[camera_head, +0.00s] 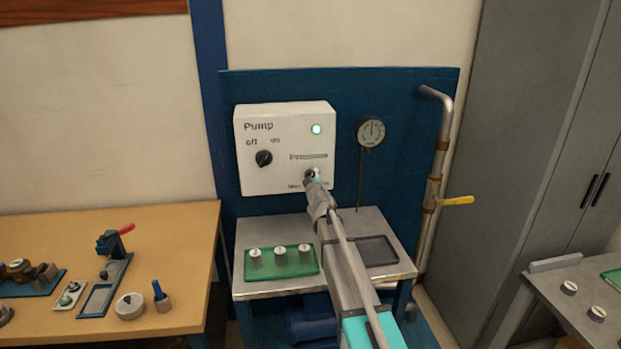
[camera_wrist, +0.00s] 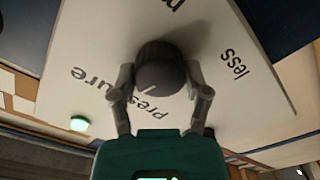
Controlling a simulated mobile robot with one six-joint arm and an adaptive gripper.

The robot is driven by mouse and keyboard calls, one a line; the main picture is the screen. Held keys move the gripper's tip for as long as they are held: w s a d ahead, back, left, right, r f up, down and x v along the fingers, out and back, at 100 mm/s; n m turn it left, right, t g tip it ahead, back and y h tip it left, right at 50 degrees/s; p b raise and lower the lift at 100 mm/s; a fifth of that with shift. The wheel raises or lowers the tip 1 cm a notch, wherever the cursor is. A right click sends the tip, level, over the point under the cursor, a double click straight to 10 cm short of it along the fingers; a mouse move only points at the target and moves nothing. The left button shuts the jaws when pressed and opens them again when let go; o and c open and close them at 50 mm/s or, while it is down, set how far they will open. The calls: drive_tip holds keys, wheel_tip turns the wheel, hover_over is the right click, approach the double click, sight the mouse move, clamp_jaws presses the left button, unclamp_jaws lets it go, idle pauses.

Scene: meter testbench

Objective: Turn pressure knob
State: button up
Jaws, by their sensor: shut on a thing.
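The white pump panel (camera_head: 285,135) is on the blue backboard, with the label "Pump", an off/on knob (camera_head: 264,158) and a lit green lamp (camera_head: 316,129). The pressure knob (camera_wrist: 160,68) is a dark round knob in the wrist view, with the words "pressure" and "less" printed around it. My gripper (camera_wrist: 160,92) is shut on the pressure knob, one finger on each side of it. In the head view my gripper (camera_head: 314,178) reaches the lower right of the panel and hides most of the pressure knob. A round gauge (camera_head: 371,132) hangs right of the panel.
Below the panel a metal table bears a green tray (camera_head: 282,264) with several white pieces and a dark tray (camera_head: 377,251). A pipe with a yellow valve handle (camera_head: 456,200) stands at the right. A wooden workbench (camera_head: 165,245) with tools is at the left.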

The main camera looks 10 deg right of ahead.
drive_tip(key=shift+m, duration=0.6)
drive_tip(key=o, duration=1.1)
drive_tip(key=shift+o, duration=0.2)
drive_tip(key=s, duration=1.2)
drive_tip(key=shift+f, duration=0.1)
